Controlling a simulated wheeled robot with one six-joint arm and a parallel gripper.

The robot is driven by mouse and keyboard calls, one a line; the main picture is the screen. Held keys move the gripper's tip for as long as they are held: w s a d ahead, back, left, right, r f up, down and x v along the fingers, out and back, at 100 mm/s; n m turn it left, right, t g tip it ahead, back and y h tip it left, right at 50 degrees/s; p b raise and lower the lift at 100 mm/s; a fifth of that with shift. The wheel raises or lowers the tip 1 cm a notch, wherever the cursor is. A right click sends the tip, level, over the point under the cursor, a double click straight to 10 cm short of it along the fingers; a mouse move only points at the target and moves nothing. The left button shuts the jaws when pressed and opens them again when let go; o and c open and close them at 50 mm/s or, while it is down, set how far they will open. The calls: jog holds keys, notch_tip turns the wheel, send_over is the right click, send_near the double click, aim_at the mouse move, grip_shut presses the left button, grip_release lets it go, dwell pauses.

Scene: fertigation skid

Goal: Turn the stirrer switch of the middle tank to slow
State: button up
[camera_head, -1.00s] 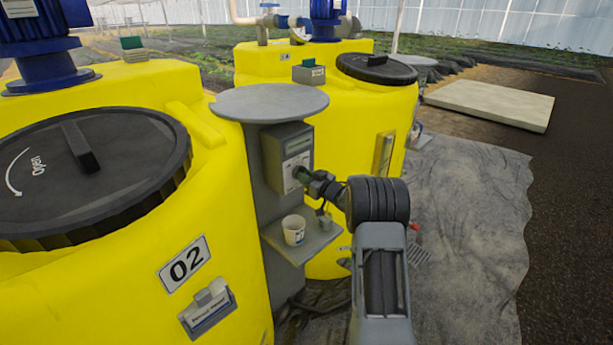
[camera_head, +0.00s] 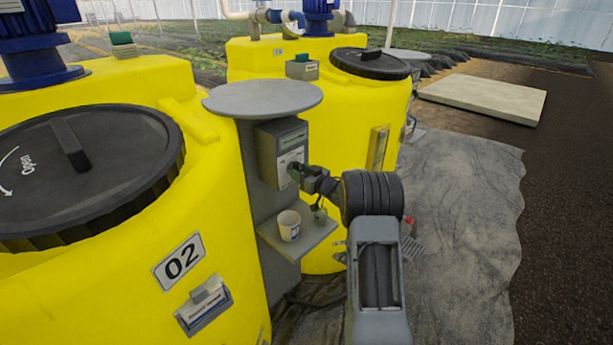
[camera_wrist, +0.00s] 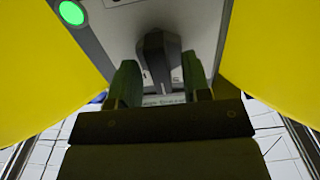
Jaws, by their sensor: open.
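The yellow tank marked 02 (camera_head: 215,215) stands at the left in the head view. A grey switch box (camera_head: 281,152) is mounted on the post beside it. In the wrist view the box's pale front (camera_wrist: 203,28) carries a dark rotary knob (camera_wrist: 156,55) and a lit green lamp (camera_wrist: 72,13). The knob's pointed end shows toward the gripper. My gripper (camera_wrist: 158,82) is open, with one green-padded finger on each side of the knob's lower end. I cannot tell whether the fingers touch it. In the head view the gripper (camera_head: 297,172) is close against the box front, partly hidden by the wrist.
A small shelf (camera_head: 318,232) below the box holds a white cup (camera_head: 289,225), just under my wrist. A round grey plate (camera_head: 263,97) tops the post. Another yellow tank (camera_head: 345,110) stands behind. Grey sheeting (camera_head: 465,220) covers the floor at right.

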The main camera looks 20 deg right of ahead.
jog(key=b+v, duration=0.1)
jog(key=v, duration=1.2)
jog(key=shift+s+d+b, duration=0.2)
jog(key=shift+s+b, duration=0.15)
jog(key=shift+f, duration=0.1)
jog(key=s+d+f+m+g+h, duration=0.2)
jog(key=d+f+m+g+h, duration=0.15)
jog(key=d+f+h, duration=0.4)
jog(key=s+a+m+g+h, duration=0.1)
jog(key=s+m+g+h, duration=0.15)
jog(key=s+g, duration=0.2)
jog(key=s+a+r+g+y+p, duration=0.1)
jog(key=s+a+r, duration=0.3)
jog(key=s+a, duration=0.2)
jog(key=s+a+r+n+g+y, duration=0.1)
jog(key=s+a+r+g, duration=0.1)
jog(key=s+a, duration=0.4)
jog(key=s+a+r+g+y+p, duration=0.1)
jog(key=s+a+r, duration=0.4)
jog(key=a, duration=0.9)
jog(key=shift+s+r+n+g+p, duration=0.3)
jog(key=shift+s+g, duration=0.2)
jog(key=shift+s, duration=0.45)
